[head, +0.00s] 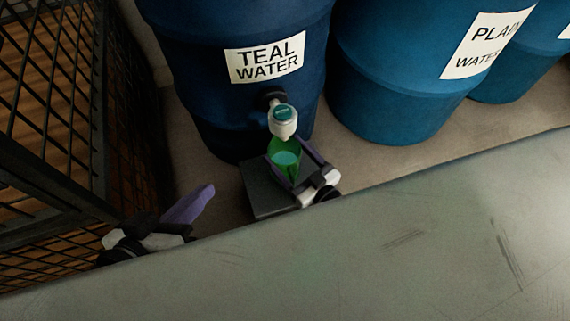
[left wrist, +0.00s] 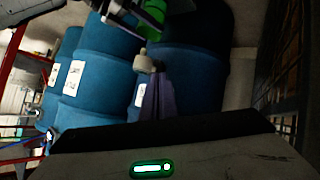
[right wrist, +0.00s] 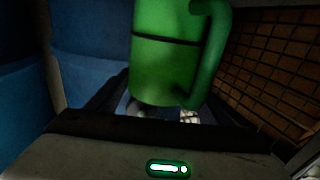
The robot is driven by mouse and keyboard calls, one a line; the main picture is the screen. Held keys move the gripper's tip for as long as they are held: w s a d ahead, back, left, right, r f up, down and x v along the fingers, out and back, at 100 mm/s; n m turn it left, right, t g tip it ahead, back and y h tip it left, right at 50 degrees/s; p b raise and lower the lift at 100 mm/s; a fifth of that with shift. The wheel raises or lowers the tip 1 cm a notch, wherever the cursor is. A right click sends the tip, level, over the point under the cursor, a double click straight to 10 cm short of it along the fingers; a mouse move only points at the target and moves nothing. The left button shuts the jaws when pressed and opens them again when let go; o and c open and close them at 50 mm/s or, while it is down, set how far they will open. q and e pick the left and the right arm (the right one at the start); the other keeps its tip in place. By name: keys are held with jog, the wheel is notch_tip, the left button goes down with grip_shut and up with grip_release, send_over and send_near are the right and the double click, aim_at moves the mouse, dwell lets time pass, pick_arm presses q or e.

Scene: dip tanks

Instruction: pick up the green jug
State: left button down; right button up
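The green jug (head: 292,174) is upright beneath the tap (head: 283,122) of the teal water barrel, with teal liquid inside. My right gripper (head: 287,156) has its fingers spread on either side of it. In the right wrist view the jug (right wrist: 162,65) stands between the fingers, its handle (right wrist: 208,50) to the right, and a narrow gap shows at the left finger. The jug also shows partly in the left wrist view (left wrist: 153,12). My left gripper (head: 203,198) is away to the left; its fingers look together and empty in the left wrist view (left wrist: 156,80).
A dark block (head: 262,200) lies under the jug. The teal water barrel (head: 225,25) stands behind, with a plain water barrel (head: 390,90) to its right. A black mesh cage (head: 85,120) bounds the left side. Floor is bare toward the right.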

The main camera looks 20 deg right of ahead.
jog(key=c, duration=1.4)
jog(key=shift+r, duration=0.1)
